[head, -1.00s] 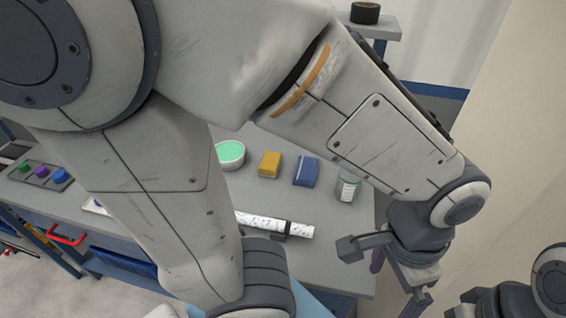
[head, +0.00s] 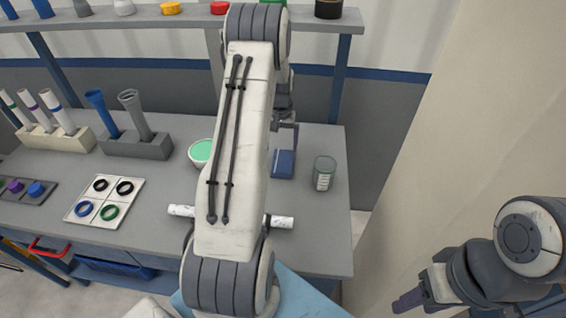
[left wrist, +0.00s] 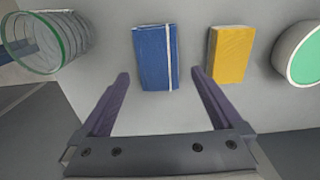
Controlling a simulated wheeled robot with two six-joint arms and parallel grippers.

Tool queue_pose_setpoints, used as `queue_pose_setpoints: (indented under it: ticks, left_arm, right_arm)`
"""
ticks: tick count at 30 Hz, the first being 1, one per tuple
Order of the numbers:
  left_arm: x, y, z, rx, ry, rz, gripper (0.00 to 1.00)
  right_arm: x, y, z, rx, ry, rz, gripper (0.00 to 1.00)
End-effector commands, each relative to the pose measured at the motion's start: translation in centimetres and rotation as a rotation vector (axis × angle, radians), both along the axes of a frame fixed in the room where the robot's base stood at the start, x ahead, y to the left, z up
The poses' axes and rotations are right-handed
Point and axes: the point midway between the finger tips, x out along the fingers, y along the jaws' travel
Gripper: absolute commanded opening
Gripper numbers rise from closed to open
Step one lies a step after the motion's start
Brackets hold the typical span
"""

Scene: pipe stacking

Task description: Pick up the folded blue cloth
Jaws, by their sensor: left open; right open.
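The folded blue cloth (head: 283,163) lies on the grey table, just right of my left forearm in the head view. In the left wrist view the blue cloth (left wrist: 153,57) shows whole, with a pale stripe near its right edge. My left gripper (head: 285,132) is over the table by the cloth. In the left wrist view my left gripper (left wrist: 160,74) is open and empty, its two fingers spread wider than the cloth, which appears ahead of and between the tips. My right gripper (head: 418,297) is open and empty at the lower right, away from the table.
A glass jar (head: 324,173) stands right of the cloth. A yellow block (left wrist: 230,54) lies on its other side, close to one finger; my arm hides it in the head view. A green-filled bowl (head: 202,152) and a white tube (head: 279,222) are nearby.

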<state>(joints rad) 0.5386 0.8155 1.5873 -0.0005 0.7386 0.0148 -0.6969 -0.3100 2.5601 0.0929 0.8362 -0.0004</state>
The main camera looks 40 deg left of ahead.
Motion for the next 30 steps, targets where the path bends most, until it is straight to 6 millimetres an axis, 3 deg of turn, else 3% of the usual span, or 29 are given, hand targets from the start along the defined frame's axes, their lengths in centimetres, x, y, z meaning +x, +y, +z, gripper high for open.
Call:
queue_pose_setpoints:
  ticks: [18, 27, 28, 30]
  left_arm:
    - [0.7, -0.2, -7.1, -0.001, 0.002, -0.004, 1.0]
    - [0.7, -0.1, -7.9, 0.001, -0.001, -0.003, 1.0]
    - [0.7, -0.1, -7.9, 0.0, 0.0, -0.003, 0.96]
    - [0.7, -0.1, -7.8, 0.0, 0.0, -0.003, 0.69]
  right_arm:
    - [0.0, 0.0, 2.2, 0.0, 0.0, 0.0, 0.5]
    - [0.0, 0.0, 2.2, 0.0, 0.0, 0.0, 0.5]
    - [0.0, 0.0, 2.2, 0.0, 0.0, 0.0, 0.5]
    - [0.0, 0.0, 2.2, 0.0, 0.0, 0.0, 0.5]
